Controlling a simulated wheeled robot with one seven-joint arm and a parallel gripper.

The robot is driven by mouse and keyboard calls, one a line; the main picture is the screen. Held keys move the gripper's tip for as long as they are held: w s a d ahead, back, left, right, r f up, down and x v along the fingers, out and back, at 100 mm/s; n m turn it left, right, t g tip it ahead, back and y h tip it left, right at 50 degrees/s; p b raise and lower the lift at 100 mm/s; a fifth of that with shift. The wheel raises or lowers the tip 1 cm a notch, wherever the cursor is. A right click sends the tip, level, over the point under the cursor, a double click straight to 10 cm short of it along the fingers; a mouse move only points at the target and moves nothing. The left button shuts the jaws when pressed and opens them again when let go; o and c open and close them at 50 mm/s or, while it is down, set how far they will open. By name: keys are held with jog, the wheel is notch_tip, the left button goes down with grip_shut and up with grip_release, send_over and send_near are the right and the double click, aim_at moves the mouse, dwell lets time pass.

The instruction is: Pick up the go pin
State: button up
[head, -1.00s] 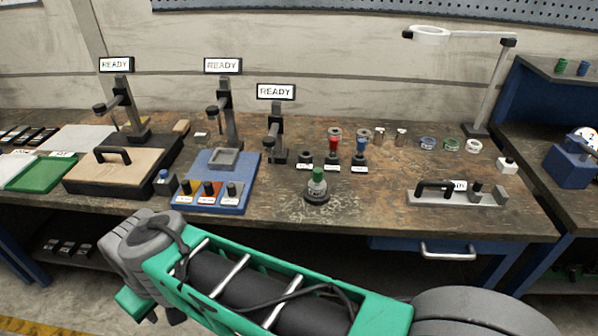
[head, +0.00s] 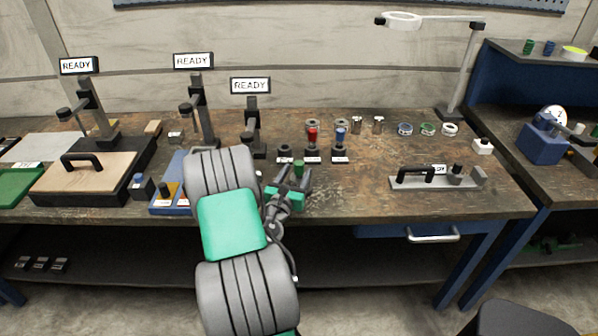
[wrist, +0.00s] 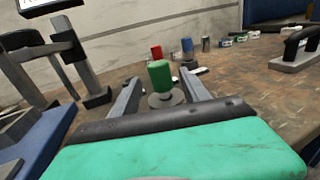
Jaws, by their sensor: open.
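My gripper (head: 291,177) is open, with one finger on each side of the pin. In the wrist view the fingers of my gripper (wrist: 160,88) point toward the pin with gaps on both sides. Its lower part is hidden from the head camera by my gripper.
Red (head: 312,137) and blue (head: 340,137) capped pins stand on dark bases just behind. A post with a READY sign (head: 250,86) rises to the left. A grey plate with a black handle (head: 415,174) lies right. Bench between is mostly clear.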

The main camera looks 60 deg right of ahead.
jog(key=d+p, duration=0.1)
jog(key=d, duration=0.3)
jog(key=shift+w+d+r, duration=0.1)
jog(key=shift+w+d, duration=0.05)
jog(key=shift+d, duration=0.35)
jog(key=shift+w, duration=0.1)
jog(key=shift+c, duration=0.5)
grip_shut()
